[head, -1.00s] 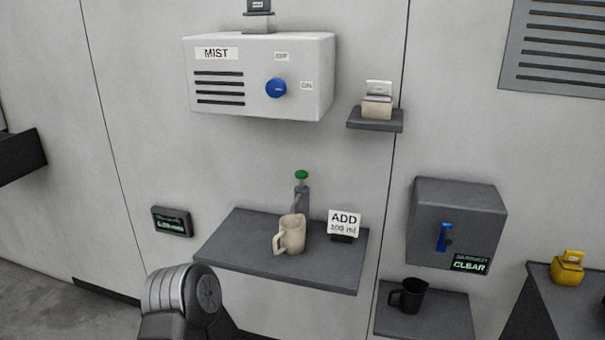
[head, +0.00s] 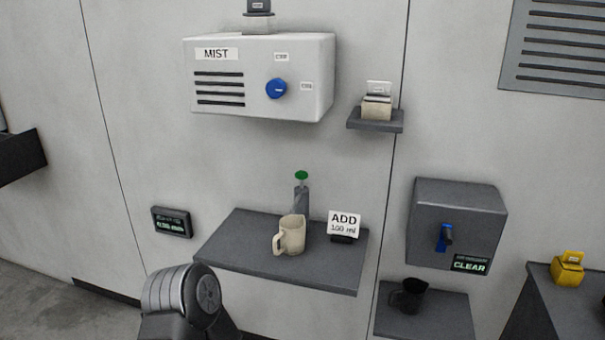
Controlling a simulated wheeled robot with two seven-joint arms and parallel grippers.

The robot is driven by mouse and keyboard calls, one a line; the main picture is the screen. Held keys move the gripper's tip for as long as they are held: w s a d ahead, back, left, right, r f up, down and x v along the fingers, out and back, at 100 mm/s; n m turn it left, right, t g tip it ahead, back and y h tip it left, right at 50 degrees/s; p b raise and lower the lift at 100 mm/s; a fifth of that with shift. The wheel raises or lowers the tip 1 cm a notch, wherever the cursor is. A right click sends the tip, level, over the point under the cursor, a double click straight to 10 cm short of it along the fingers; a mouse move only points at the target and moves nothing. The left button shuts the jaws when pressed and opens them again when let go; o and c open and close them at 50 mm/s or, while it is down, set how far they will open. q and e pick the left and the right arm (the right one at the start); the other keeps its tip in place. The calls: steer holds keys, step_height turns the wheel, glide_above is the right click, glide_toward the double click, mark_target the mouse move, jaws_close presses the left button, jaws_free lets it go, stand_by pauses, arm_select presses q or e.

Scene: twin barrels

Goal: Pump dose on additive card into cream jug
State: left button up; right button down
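The cream jug (head: 291,236) stands upright on the grey wall shelf (head: 240,253), its handle to the left. Right behind it is a grey pump post (head: 302,202) with a green button (head: 301,175) on top. The pump's outlet is hidden or too small to make out. The additive card (head: 344,224) stands to the right of the jug and reads "ADD", with what looks like 100 ml below. A dark arm link of mine shows at the bottom, left of the shelf. Neither gripper is in view.
A small display (head: 172,222) hangs left of the shelf, its text unreadable. A white MIST box (head: 258,78) with a blue knob is above. At right are a grey box (head: 459,220) with a CLEAR display, a black jug (head: 410,294) below, and a yellow object (head: 568,268).

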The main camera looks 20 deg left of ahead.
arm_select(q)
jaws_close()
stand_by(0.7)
